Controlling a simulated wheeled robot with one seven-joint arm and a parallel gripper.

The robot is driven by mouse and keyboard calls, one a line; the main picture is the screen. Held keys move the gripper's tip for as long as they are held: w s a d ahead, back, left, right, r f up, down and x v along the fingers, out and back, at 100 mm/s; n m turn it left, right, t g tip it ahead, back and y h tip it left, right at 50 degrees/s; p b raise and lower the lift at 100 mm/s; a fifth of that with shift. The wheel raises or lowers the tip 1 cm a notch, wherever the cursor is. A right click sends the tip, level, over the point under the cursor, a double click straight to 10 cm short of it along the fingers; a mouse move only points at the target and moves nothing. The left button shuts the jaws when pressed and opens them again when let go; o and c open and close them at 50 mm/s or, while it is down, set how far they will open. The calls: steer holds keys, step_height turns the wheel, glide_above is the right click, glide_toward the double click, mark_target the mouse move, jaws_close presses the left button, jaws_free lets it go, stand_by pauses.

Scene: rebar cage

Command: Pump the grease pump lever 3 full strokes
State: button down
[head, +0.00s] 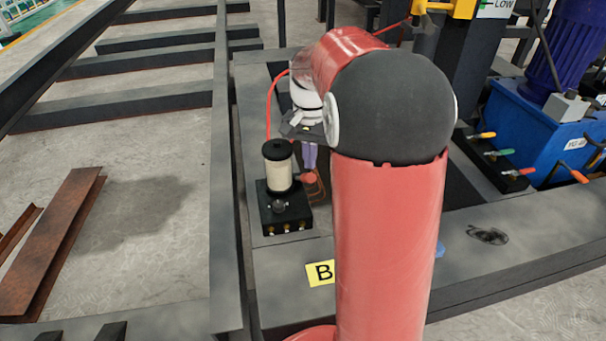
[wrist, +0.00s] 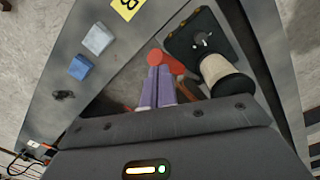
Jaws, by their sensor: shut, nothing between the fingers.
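The grease pump has a cream reservoir (head: 278,175) with a black cap, on a black base block (head: 284,208) with brass fittings. A red lever knob (head: 308,178) shows at its right side. My gripper (head: 309,166) points down with its purple fingers together and empty, their tips at or just above the red knob. In the wrist view the fingers (wrist: 157,78) end beside the red lever end (wrist: 172,65), and the pump base (wrist: 203,42) and reservoir (wrist: 222,74) are to the right. I cannot tell whether the fingertips touch the lever. My arm hides part of the area.
A red hose (head: 269,105) rises from the pump. A yellow B label (head: 320,273) lies on the grey frame plate in front. A blue tank (head: 530,130) with valve handles stands at the right. Blue (wrist: 79,67) and light grey blocks (wrist: 98,39) lie on the plate.

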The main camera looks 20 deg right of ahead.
steer(key=shift+f, duration=0.1)
steer(key=shift+s+a+f+b, duration=0.1)
steer(key=shift+s+f+b, duration=0.3)
steer(key=shift+s+f, duration=0.1)
steer(key=shift+s+a+f+b, duration=0.1)
steer(key=shift+s+f+b, duration=0.3)
steer(key=shift+s+f, duration=0.05)
steer(key=shift+s+f+b, duration=0.4)
steer(key=shift+s+f, duration=0.05)
steer(key=shift+f, duration=0.1)
steer(key=shift+a, duration=0.1)
steer(key=shift+s+f+b, duration=0.4)
steer(key=shift+f, duration=0.15)
